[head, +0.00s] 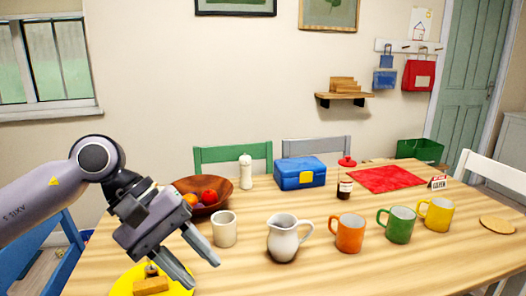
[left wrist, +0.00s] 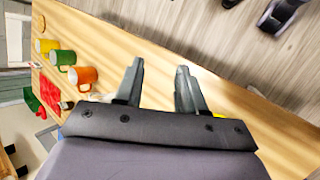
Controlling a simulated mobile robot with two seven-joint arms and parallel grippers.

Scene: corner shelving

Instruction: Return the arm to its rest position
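My left gripper (head: 190,267) hangs over the front left of the wooden table in the head view, beside a yellow plate and left of a cream cup. Its two fingers are apart and nothing shows between them. In the left wrist view the open fingers (left wrist: 160,85) also stand apart over the bare tabletop. My left arm (head: 50,200) comes in from the left edge of the head view, bent at a round joint. My right gripper does not show in the head view.
The table (head: 400,270) holds a yellow plate (head: 185,289) with food, a fruit bowl (head: 222,200), a cream cup (head: 224,230), a white jug (head: 283,240), orange (head: 348,234), green (head: 398,226) and yellow (head: 437,215) mugs, and a blue lunchbox (head: 300,174). The front right is clear.

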